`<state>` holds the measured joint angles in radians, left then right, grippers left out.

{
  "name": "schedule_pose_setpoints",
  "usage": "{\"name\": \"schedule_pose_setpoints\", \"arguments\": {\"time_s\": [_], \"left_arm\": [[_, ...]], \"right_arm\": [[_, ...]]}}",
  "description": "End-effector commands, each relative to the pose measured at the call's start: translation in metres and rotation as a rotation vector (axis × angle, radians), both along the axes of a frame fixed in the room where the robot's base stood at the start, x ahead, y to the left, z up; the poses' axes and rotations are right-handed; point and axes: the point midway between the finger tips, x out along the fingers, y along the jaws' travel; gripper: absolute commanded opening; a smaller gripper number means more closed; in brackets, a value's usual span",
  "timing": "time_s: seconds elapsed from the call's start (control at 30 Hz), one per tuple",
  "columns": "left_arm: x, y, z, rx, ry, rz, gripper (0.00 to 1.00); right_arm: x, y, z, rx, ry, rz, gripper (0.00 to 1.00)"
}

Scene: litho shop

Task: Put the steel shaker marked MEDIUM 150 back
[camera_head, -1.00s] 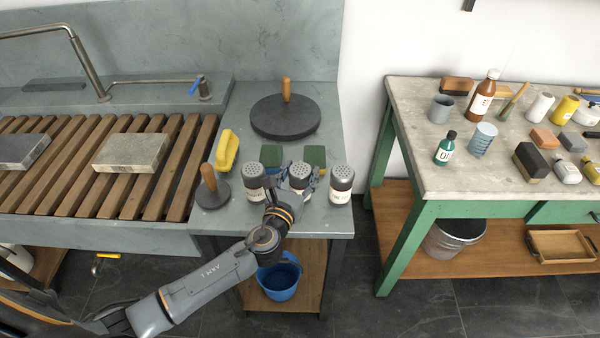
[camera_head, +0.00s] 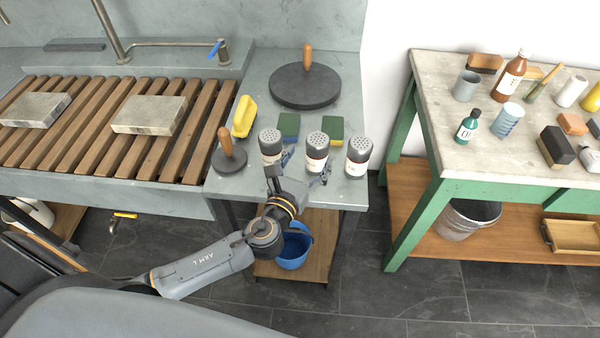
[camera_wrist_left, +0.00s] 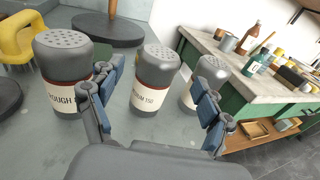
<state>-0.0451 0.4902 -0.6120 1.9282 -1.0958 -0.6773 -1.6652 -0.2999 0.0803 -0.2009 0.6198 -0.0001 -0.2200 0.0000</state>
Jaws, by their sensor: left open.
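The steel shaker marked MEDIUM 150 (camera_head: 316,150) stands upright on the grey stone counter (camera_head: 345,103), in the middle of a row of three. In the left wrist view its label (camera_wrist_left: 148,98) is partly readable, ending in "UM 150". My left gripper (camera_head: 304,172) is open and empty in front of it. In the left wrist view the shaker shows between the two blue-padded fingers (camera_wrist_left: 158,98), apart from both. A shaker marked ROUGH (camera_head: 270,146) stands to its left, behind the left finger. Another shaker (camera_head: 359,155) stands to its right, its label partly hidden in the wrist view.
Green-and-yellow sponges (camera_head: 334,127) lie behind the shakers. A wooden-handled disc (camera_head: 229,158) and yellow brush (camera_head: 243,117) lie left; a large dark disc (camera_head: 304,88) sits behind. A bucket (camera_head: 292,250) is below. A green-framed table (camera_head: 440,115) stands right, across a gap.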

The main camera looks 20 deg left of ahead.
Motion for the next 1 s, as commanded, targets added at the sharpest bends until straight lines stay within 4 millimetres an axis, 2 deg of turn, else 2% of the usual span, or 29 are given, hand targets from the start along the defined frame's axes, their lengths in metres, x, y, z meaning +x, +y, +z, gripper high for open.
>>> {"name": "schedule_pose_setpoints", "arguments": {"time_s": [0.1,0.33,1.0], "left_arm": [[-0.026,0.001,-0.001,0.0,0.003,-0.001,0.78],[-0.053,0.001,0.002,0.0,0.0,0.001,0.78],[-0.058,0.004,0.003,-0.036,0.008,0.016,0.78]], "right_arm": [[0.0,-0.001,-0.005,-0.001,0.001,0.001,0.4],[0.0,-0.001,-0.009,-0.001,0.001,0.001,0.4],[0.0,-0.001,-0.009,-0.001,0.0,-0.001,0.4]]}}
